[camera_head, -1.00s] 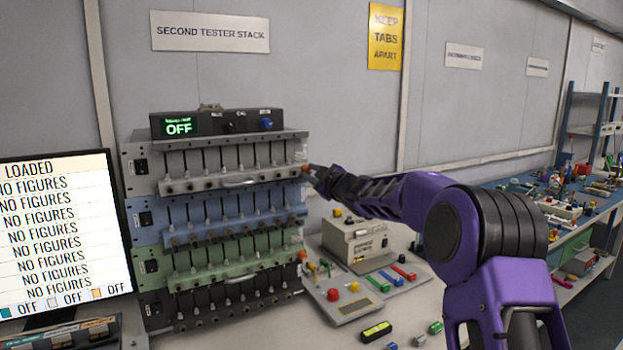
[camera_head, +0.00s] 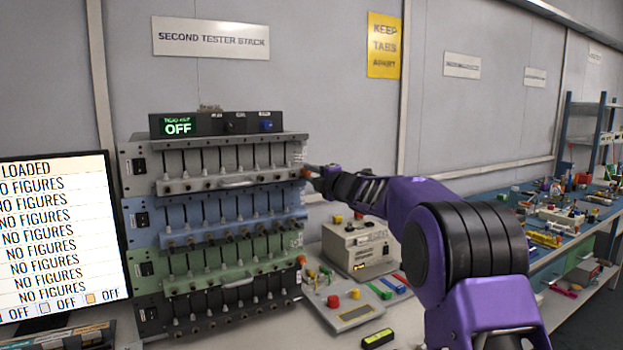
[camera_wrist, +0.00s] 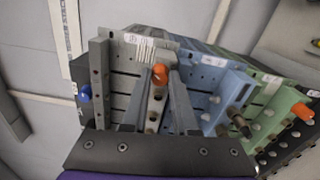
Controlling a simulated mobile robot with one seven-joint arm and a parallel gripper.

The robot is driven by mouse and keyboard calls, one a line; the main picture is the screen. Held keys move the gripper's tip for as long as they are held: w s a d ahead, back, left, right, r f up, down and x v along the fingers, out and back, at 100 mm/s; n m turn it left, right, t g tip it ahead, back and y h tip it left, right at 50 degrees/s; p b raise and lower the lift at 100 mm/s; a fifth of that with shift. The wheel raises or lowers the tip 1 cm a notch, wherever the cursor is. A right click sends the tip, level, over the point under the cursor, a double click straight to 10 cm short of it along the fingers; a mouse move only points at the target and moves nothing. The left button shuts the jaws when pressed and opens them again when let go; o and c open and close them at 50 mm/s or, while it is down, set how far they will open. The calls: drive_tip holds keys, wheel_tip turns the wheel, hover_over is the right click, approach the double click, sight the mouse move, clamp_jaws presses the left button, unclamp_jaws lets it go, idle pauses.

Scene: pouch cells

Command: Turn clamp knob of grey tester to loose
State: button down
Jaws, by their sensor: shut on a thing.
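The grey tester (camera_head: 138,182) is the top unit of the rack stack in the head view. Its orange clamp knob (camera_head: 305,171) sits at the right end of its front bar. My gripper (camera_head: 311,172) reaches it from the right. In the wrist view, the orange knob (camera_wrist: 160,72) lies between my two finger tips, and my gripper (camera_wrist: 160,78) is shut on it. The grey tester's side plate (camera_wrist: 125,62) is close around the fingers. The knob's turn angle cannot be told.
Below are the blue tester (camera_head: 146,238), the green tester (camera_head: 148,287) with its own orange knob (camera_head: 301,260), and a black unit. A beige box (camera_head: 345,246) and a button panel (camera_head: 340,308) stand right of the stack under my arm.

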drive_tip(key=shift+n, duration=1.7)
drive_tip(key=c, duration=0.7)
unclamp_jaws()
drive_tip(key=v, duration=1.7)
drive_tip(key=shift+s+d, duration=0.15)
drive_tip(key=shift+s, duration=0.05)
